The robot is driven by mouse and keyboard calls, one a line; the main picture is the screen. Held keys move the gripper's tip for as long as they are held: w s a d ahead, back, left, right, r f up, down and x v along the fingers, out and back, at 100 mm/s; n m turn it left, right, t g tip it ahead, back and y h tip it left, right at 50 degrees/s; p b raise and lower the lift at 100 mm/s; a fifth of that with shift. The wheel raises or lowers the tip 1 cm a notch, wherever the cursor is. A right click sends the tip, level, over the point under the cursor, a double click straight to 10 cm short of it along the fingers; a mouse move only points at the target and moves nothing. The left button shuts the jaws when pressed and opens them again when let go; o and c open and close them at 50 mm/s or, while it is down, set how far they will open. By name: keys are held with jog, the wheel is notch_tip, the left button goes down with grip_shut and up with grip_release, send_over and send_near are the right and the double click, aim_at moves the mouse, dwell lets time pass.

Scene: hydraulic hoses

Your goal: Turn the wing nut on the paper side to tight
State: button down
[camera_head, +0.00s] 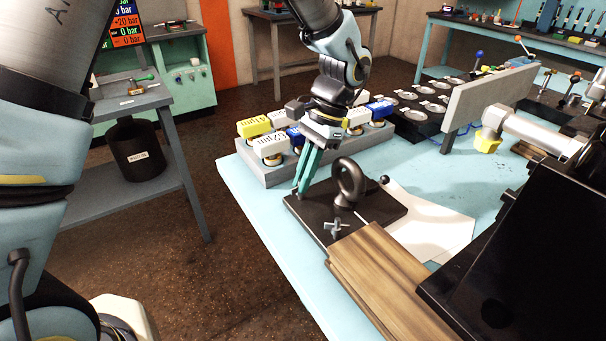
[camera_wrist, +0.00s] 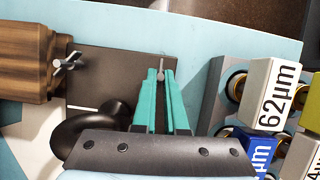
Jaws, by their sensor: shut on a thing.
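A black plate (camera_head: 378,200) lies on the light-blue table with a dark ring-shaped part (camera_head: 350,180) on it. A grey wing nut (camera_head: 335,226) stands at its near end beside the wood, and also shows in the wrist view (camera_wrist: 66,65). White paper (camera_head: 430,232) lies at the plate's right side. My gripper (camera_head: 303,190) points down at the plate's left corner. In the wrist view its teal fingers (camera_wrist: 161,76) are shut on a small grey metal piece (camera_wrist: 161,66), apparently a second wing nut, mostly hidden between the fingertips.
A wooden board (camera_head: 385,280) adjoins the plate's near edge. A grey block with several labelled boxes (camera_head: 270,145) stands behind my gripper, close by. A black tray with silver discs (camera_head: 425,105) is farther back. A large black body (camera_head: 520,250) fills the right.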

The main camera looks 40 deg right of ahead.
jog(key=shift+m, duration=0.4)
jog(key=c, duration=1)
grip_release()
jog(key=shift+o, duration=0.2)
jog(key=shift+r, duration=0.1)
jog(key=b+v, duration=0.2)
jog(key=v, duration=0.8)
jog(key=shift+s+r, duration=0.15)
jog(key=shift+r, duration=0.2)
jog(key=shift+d, duration=0.1)
